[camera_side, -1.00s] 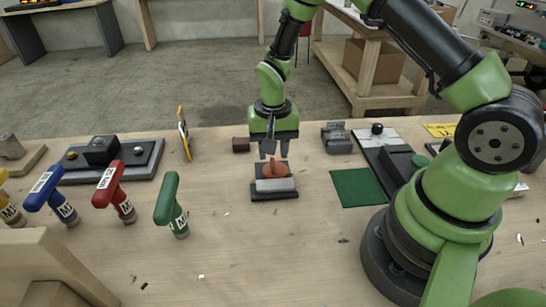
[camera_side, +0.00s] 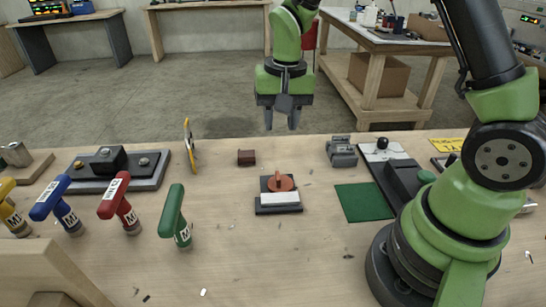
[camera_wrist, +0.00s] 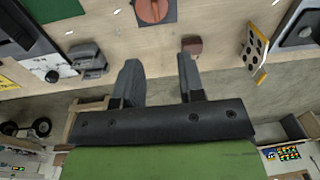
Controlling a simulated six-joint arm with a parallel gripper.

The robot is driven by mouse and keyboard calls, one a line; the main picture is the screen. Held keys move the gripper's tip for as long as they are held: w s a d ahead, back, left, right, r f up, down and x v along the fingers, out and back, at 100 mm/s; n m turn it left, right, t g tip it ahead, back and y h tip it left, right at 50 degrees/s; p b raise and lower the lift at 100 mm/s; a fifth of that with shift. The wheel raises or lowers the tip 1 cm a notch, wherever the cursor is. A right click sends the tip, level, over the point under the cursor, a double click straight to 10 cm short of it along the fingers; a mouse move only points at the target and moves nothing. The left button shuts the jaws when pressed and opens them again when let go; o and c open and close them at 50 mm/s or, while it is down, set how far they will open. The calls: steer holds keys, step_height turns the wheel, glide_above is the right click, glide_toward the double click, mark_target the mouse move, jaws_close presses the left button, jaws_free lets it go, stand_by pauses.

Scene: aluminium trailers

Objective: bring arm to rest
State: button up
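My gripper (camera_side: 283,118) hangs in the air above the far edge of the table, well above and behind the dark block with the orange-red knob. In the wrist view my gripper (camera_wrist: 160,75) has its two fingers apart with nothing between them. The block with the orange-red knob (camera_side: 280,183) and a white front label stands on the table (camera_side: 235,260). Its knob (camera_wrist: 152,10) shows at the top of the wrist view.
A small brown block (camera_side: 246,157) and a yellow upright plate (camera_side: 190,147) stand near the far edge. Several T-handled tools, such as the green one (camera_side: 173,215), stand at left. A green mat (camera_side: 365,202), a grey clamp (camera_side: 341,151) and a black-and-white fixture (camera_side: 395,170) are at right.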

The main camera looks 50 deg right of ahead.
steer(key=s+a+r+n+t+y, duration=0.1)
steer(key=s+a+r+n+t, duration=0.1)
steer(key=s+r, duration=0.5)
steer(key=s+a+r+n+t, duration=0.2)
steer(key=s+r+t, duration=0.2)
steer(key=s+r, duration=0.4)
steer(key=shift+s+r+y, duration=0.15)
steer(key=shift+s+y, duration=0.25)
steer(key=shift+s, duration=0.7)
